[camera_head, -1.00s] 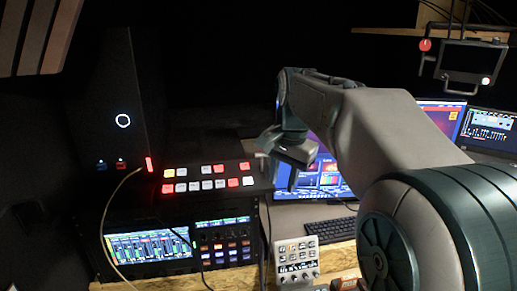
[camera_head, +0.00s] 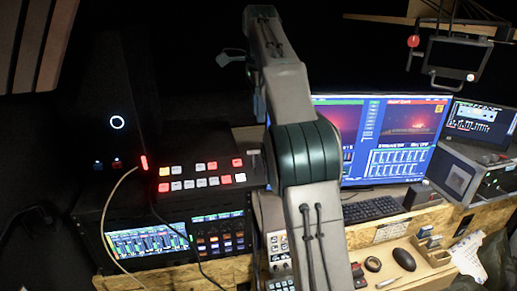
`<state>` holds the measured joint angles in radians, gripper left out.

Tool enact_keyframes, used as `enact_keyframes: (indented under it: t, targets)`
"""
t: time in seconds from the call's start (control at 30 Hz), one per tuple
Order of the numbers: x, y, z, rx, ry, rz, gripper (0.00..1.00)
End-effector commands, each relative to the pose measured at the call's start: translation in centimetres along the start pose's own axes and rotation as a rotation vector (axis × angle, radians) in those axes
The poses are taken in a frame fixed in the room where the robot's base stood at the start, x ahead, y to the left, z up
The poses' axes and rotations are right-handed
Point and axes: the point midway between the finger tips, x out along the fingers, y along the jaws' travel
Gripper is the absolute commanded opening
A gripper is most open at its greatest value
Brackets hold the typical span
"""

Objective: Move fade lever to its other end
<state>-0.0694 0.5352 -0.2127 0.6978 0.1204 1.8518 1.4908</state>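The video switcher panel (camera_head: 190,187) has two rows of lit white, red and yellow buttons. At its right end, a small grey upright piece (camera_head: 253,142) looks like the fade lever; its lower part is dark and partly beside my arm. My arm rises through the middle of the view, just right of the panel. My gripper (camera_head: 229,57) shows small at the upper left of the arm, well above the panel in the picture and apart from the lever. I cannot make out whether its fingers are open.
A rack with a lit audio screen (camera_head: 147,243) is below the panel, with cables (camera_head: 107,215) hanging in front. A monitor (camera_head: 385,140), keyboard (camera_head: 371,209) and mouse (camera_head: 404,259) are to the right. A framed device (camera_head: 455,57) hangs at upper right. My arm hides part of the desk.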

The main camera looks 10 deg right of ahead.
Motion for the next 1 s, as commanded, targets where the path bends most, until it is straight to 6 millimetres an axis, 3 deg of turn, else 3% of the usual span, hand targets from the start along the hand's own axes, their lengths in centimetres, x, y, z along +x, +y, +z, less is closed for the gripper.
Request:
enact_keyframes:
  t: [0.23, 0.8, 1.0]
  targets:
    - [1.7, 0.0, 0.1, 0.008, 0.000, 0.003, 0.31]
    - [10.9, 0.0, 0.1, 0.006, 0.001, 0.003, 0.31]
    - [13.0, 0.0, 0.1, 0.006, 0.001, 0.002, 0.31]
